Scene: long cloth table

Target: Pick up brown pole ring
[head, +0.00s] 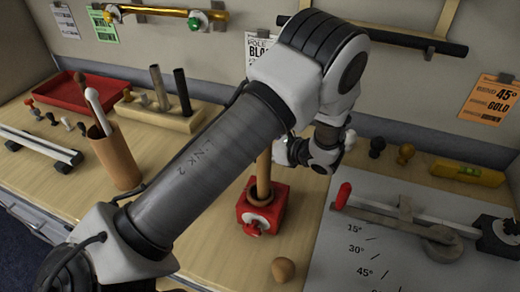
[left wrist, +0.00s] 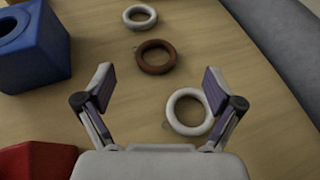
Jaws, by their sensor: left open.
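The brown pole ring (left wrist: 155,70) lies flat on the wooden table in the left wrist view, between two white rings. My left gripper (left wrist: 158,84) is open and empty. Its fingers are spread to either side, and the ring shows ahead of the gap between the fingertips, not between the pads. The smaller white ring (left wrist: 140,25) lies beyond it, and the larger white ring (left wrist: 171,112) lies close to the right finger. In the head view my left arm hides the rings and my left gripper's fingers. My right gripper does not show.
A blue block with a hole (left wrist: 45,62) stands left of the rings. A red block (head: 262,212) holds an upright wooden pole (head: 264,176); a red block's corner (left wrist: 38,160) shows in the wrist view. A grey angle board (head: 400,258) lies at the right.

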